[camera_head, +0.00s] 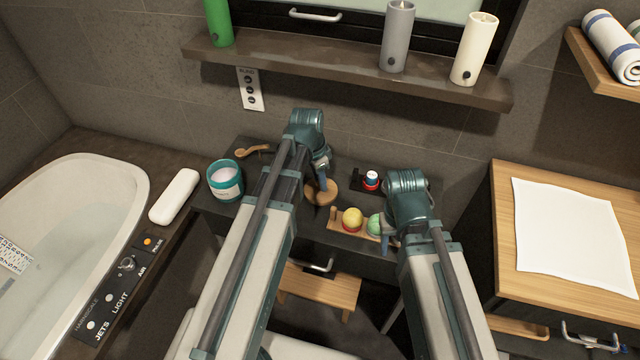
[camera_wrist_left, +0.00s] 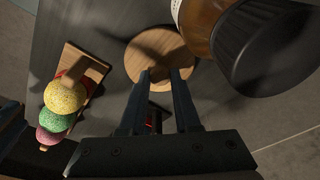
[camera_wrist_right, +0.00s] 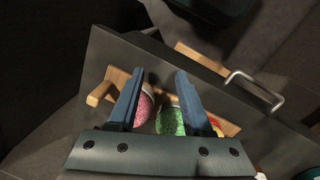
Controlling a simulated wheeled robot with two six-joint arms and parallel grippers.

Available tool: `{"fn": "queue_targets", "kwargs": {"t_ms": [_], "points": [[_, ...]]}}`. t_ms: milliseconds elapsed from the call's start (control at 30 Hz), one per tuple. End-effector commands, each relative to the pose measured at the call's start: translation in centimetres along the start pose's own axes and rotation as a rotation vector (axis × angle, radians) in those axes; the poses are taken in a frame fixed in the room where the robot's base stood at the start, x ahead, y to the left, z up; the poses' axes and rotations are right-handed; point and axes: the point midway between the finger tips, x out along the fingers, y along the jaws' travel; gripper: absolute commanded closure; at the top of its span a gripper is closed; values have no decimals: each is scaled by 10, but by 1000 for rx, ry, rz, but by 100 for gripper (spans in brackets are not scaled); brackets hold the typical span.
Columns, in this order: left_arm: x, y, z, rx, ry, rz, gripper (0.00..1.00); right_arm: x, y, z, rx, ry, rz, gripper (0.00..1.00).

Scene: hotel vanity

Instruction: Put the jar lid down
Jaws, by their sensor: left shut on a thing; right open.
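The jar lid (camera_head: 322,192) is a round wooden disc over the dark counter; it also shows in the left wrist view (camera_wrist_left: 155,45). My left gripper (camera_head: 321,178) is shut on it, with the fingertips at its near part in the left wrist view (camera_wrist_left: 162,75). I cannot tell whether the lid touches the counter. A teal jar (camera_head: 225,182) with white contents stands open at the left of the counter. My right gripper (camera_head: 390,247) is open by the bath balls; in the right wrist view its fingers (camera_wrist_right: 160,78) spread above a pink ball (camera_wrist_right: 144,106) and a green ball (camera_wrist_right: 170,121).
A wooden tray (camera_head: 335,222) holds the balls, including a yellow one (camera_head: 352,220). A wooden brush (camera_head: 252,151) lies at the back left. An amber bottle with a black cap (camera_wrist_left: 265,45) is close to my left gripper.

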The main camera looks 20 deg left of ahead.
Motion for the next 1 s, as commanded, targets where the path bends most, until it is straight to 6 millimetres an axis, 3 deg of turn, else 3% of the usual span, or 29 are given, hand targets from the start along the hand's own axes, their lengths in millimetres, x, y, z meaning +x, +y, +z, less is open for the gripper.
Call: {"fn": "queue_targets", "kwargs": {"t_ms": [300, 333, 500, 1000], "points": [[3, 0, 0, 0, 0, 0, 100, 3, 0, 0, 0, 0, 0, 50], [2, 0, 0, 0, 0, 0, 66, 2, 0, 0, 0, 0, 0, 50], [1, 0, 0, 0, 0, 0, 39, 1, 0, 0, 0, 0, 0, 50], [-8, 0, -1, 0, 0, 0, 39, -8, 1, 0, 0, 0, 0, 50]]}}
